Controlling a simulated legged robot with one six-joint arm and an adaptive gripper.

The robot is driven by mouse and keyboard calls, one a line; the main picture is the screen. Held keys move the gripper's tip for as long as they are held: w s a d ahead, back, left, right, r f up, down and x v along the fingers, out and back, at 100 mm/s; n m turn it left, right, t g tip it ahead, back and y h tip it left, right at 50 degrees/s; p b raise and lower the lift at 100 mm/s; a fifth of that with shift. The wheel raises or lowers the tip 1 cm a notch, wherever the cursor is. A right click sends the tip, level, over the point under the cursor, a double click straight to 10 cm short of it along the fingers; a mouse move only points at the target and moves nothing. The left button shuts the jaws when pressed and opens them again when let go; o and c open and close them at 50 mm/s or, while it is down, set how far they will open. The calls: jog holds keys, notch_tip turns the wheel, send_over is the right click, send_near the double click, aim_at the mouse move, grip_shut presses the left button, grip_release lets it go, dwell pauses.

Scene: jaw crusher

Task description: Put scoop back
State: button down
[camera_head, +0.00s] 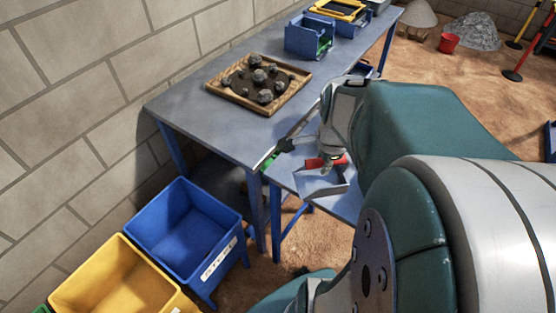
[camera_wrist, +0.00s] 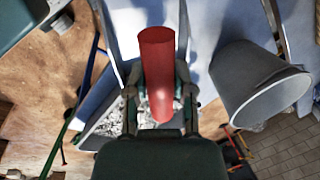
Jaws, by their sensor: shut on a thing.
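The scoop has a red handle (camera_head: 322,162) and a grey metal pan (camera_head: 322,184). My gripper (camera_head: 330,158) is shut on the red handle and holds the scoop by the near edge of the grey-blue table (camera_head: 215,130). In the wrist view, the handle (camera_wrist: 158,60) stands between my two fingers (camera_wrist: 160,95). Grey gravel shows beyond the fingers in that view; I cannot tell whether it lies in the pan or below it. Whether the pan touches the table is not clear.
A wooden tray (camera_head: 215,88) of dark rocks lies on the table. Blue bins (camera_head: 308,38) stand at its far end. A large blue bin (camera_head: 165,235) and a yellow bin (camera_head: 75,290) stand below left. A grey bucket (camera_wrist: 262,90) shows in the wrist view.

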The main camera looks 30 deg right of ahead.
jog(key=shift+s+a+f, duration=0.2)
jog(key=shift+s+a, duration=0.05)
jog(key=shift+a, duration=0.1)
jog(key=shift+w+f, duration=0.15)
jog(key=shift+w, duration=0.05)
jog(key=shift+w+d+f, duration=1.1)
jog(key=shift+w+f, duration=0.9)
jog(key=shift+f, duration=0.15)
jog(key=shift+w+d+f, duration=1.1)
jog(key=shift+w+f, duration=0.95)
jog(key=shift+f, duration=0.05)
jog(key=shift+w+d+f, duration=1.1)
jog(key=shift+w+f, duration=0.9)
jog(key=shift+f, duration=0.15)
jog(key=shift+c, duration=2.4)
grip_release()
jog(key=shift+f, duration=0.1)
